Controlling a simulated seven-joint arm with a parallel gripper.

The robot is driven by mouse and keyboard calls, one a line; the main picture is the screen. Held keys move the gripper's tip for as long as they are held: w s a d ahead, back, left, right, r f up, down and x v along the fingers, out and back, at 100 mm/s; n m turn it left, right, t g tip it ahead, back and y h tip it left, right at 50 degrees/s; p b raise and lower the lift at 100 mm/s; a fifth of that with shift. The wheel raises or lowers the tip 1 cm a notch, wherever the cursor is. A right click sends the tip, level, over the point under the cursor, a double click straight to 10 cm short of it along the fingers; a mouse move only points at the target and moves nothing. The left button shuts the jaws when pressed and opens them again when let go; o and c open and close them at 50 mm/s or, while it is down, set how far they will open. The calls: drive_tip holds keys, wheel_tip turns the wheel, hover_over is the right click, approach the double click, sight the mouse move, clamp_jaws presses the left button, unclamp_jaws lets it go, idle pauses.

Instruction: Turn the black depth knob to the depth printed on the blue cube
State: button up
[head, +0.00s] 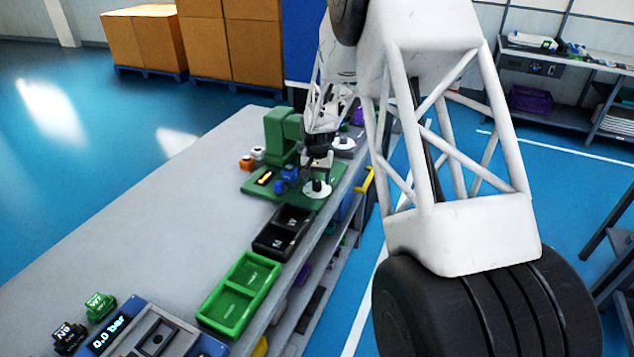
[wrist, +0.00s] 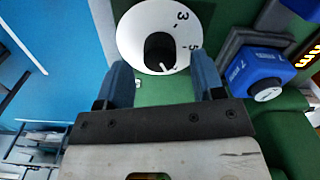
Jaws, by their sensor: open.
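The black depth knob (wrist: 160,46) stands on a round white dial (wrist: 129,38) printed with "3" and "5". A small white mark shows at the knob's lower edge; I cannot tell which number it points to. In the head view the knob (head: 317,185) is on the green machine's front corner. The blue cube (wrist: 256,66) sits right of the dial in the wrist view, printed "7 mm". My gripper (wrist: 165,78) is open, its two blue fingers on either side of the knob's lower end, apart from it. It also shows above the dial in the head view (head: 318,165).
The green machine (head: 283,135) rises behind the knob. A black tray (head: 283,230) and a green tray (head: 240,293) lie along the bench edge nearer the camera. Orange and white small pieces (head: 247,162) stand left of the machine. The bench's left part (head: 130,230) is clear.

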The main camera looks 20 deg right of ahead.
sight(317, 183)
drive_tip(key=shift+r, duration=2.8)
drive_tip(key=shift+s+r, duration=0.1)
drive_tip(key=shift+r, duration=0.05)
drive_tip(key=s+a+r+n, duration=0.1)
drive_tip(key=s+a+r, duration=0.2)
drive_tip(key=s+r, duration=0.35)
drive_tip(key=s+a+r+n+t, duration=0.1)
drive_tip(key=s+a+r, duration=0.2)
drive_tip(key=s+r, duration=0.3)
drive_tip(key=s+a+r+n, duration=0.1)
drive_tip(key=s+a+r, duration=0.2)
drive_tip(key=s+r, duration=0.35)
drive_tip(key=s+a+n, duration=0.1)
drive_tip(key=s+a, duration=0.1)
drive_tip(key=s, duration=1.2)
drive_tip(key=s+a+r+n+t, duration=0.1)
drive_tip(key=s+a+n, duration=0.1)
drive_tip(key=s, duration=1.2)
drive_tip(key=shift+s+a+r+t, duration=0.3)
drive_tip(key=shift+s+a, duration=0.05)
drive_tip(key=shift+a, duration=0.25)
